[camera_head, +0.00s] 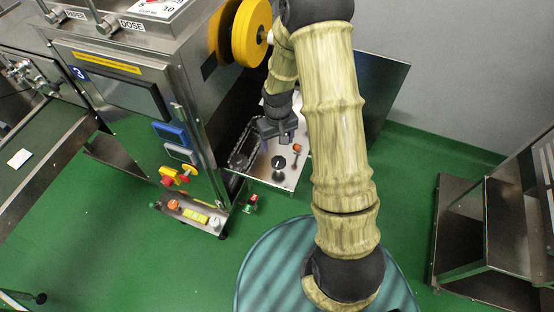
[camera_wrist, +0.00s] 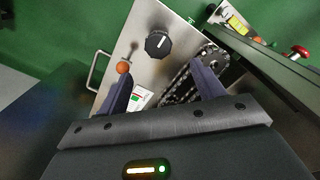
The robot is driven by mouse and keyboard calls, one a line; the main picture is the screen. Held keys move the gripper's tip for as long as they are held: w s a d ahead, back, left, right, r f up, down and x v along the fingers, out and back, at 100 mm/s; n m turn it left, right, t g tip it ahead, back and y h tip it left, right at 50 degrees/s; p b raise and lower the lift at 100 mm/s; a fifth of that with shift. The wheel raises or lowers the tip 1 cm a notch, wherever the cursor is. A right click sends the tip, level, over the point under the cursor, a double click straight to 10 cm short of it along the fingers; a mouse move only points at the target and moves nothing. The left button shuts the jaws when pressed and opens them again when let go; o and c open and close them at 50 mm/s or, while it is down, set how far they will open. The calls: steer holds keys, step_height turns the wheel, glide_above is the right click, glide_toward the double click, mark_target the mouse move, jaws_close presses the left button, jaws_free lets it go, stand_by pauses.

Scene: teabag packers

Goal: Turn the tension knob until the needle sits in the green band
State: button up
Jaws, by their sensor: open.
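A black round knob (camera_wrist: 158,43) with a white pointer line sits on a bare metal plate (camera_wrist: 135,45); the knob also shows in the head view (camera_head: 279,162). My gripper (camera_wrist: 162,75) is open and empty, its two dark fingers apart. The knob lies beyond the fingertips in the wrist view, with no finger around it. In the head view my gripper (camera_head: 277,130) is over the plate, just above the knob in the picture. A small white card or gauge with green and red marks (camera_wrist: 139,98) is partly hidden by the left finger; no needle can be read.
An orange ball-topped lever (camera_wrist: 123,67) stands beside the knob. A chain (camera_wrist: 182,84) runs on the other side. A steel machine (camera_head: 130,90) with a yellow roll (camera_head: 250,32) stands left of my arm.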

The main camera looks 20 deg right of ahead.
mark_target(278, 161)
step_height(278, 161, down, 10)
steer(key=shift+d+f+b, duration=0.15)
steer(key=shift+f+b, duration=0.1)
steer(key=shift+b, duration=0.55)
steer(key=c, duration=1)
steer(key=shift+r+n+p, duration=0.15)
steer(key=shift+n+p, duration=0.15)
steer(key=shift+n, duration=0.1)
